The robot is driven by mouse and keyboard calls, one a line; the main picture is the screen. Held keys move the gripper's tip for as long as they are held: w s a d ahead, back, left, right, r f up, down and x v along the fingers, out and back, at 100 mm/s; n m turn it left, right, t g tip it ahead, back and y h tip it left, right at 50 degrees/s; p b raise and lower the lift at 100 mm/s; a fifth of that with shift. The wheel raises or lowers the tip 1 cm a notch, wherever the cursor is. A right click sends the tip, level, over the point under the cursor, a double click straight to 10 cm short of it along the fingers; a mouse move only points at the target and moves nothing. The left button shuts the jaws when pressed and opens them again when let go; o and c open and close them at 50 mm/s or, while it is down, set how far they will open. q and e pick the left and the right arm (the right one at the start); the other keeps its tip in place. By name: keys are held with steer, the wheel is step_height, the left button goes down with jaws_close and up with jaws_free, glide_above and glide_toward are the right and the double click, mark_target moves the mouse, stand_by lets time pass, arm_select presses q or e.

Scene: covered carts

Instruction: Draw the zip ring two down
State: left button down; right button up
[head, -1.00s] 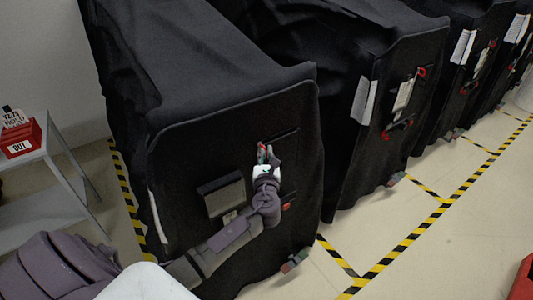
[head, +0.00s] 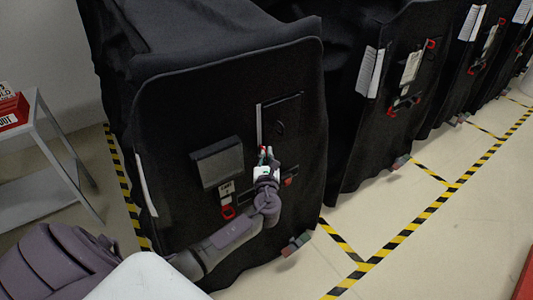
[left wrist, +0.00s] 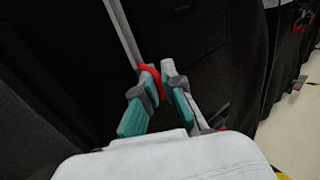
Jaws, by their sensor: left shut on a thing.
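The near cart's black cover (head: 160,110) fills the middle of the head view. A pale, straight zip line (head: 259,125) runs down its front face, and my left gripper (head: 267,152) is at the lower end. In the left wrist view, the gripper (left wrist: 158,82) is shut on a red zip ring (left wrist: 150,72), with the pale strip (left wrist: 122,30) running up from it. The fingers hide part of the ring. Another red ring (head: 228,212) hangs lower left on the face, under a small white tag (head: 226,189). My right gripper is not in view.
A grey flap (head: 218,162) is left of the zip. More covered carts (head: 385,75) stand to the right, with papers and red rings. A grey side table (head: 40,150) with a red box (head: 12,112) is at left. The taped floor (head: 420,215) at right is clear.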

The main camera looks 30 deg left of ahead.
arm_select(q)
steer(key=c, duration=1.3)
jaws_free()
steer(key=shift+o, duration=0.2)
steer(key=v, duration=1.2)
